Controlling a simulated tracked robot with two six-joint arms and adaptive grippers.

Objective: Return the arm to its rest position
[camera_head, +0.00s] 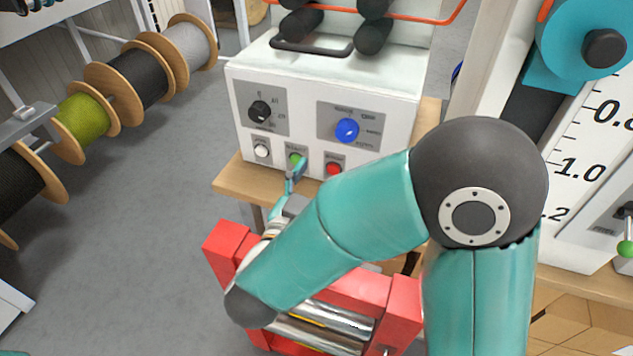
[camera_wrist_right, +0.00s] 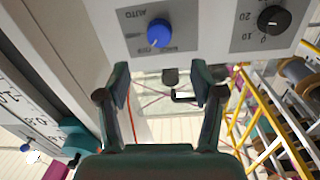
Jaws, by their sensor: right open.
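My right arm (camera_head: 370,215), teal with dark grey joints, comes up from the bottom right in the head view and bends across to the left. Its gripper (camera_head: 293,172) is mostly hidden behind the forearm; a teal finger shows just in front of the green button on a white control box. In the right wrist view the two dark fingers of the right gripper (camera_wrist_right: 160,82) stand wide apart, with nothing held between them. The control panel (camera_wrist_right: 200,45) is upside down beyond the fingertips. I cannot tell whether a finger touches it. My left gripper is not in view.
The white control box (camera_head: 285,85) carries a black knob (camera_head: 260,111), a blue knob (camera_head: 347,130) and white, green and red (camera_head: 334,169) buttons. A red roller frame (camera_head: 375,290) lies below my forearm. Cable reels (camera_head: 140,75) stand left; grey floor (camera_head: 130,230) between is clear.

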